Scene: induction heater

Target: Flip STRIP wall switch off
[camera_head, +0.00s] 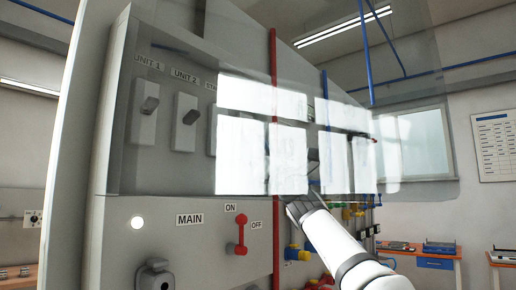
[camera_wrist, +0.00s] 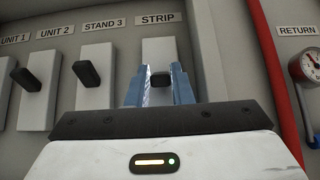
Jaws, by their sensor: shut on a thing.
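The STRIP switch is a pale wall plate (camera_wrist: 159,50) with a short dark lever (camera_wrist: 160,80), under the STRIP label (camera_wrist: 158,18) in the wrist view. My gripper (camera_wrist: 163,80) has its two blue fingers either side of this lever and is shut on it. The lever's end shows between the fingers, pointing toward the camera; its exact tilt is hard to tell. In the head view my white arm reaches up from the lower right to the panel. Bright reflections on the clear cover there hide the STRIP switch and my fingertips.
Left of STRIP are the STAND 3 lever (camera_wrist: 87,73) and the UNIT 2 lever (camera_wrist: 25,79). A red pipe (camera_wrist: 277,85) and a RETURN gauge (camera_wrist: 309,66) stand to the right. A clear cover (camera_head: 420,130) juts out above my arm. The red MAIN lever (camera_head: 241,235) is below.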

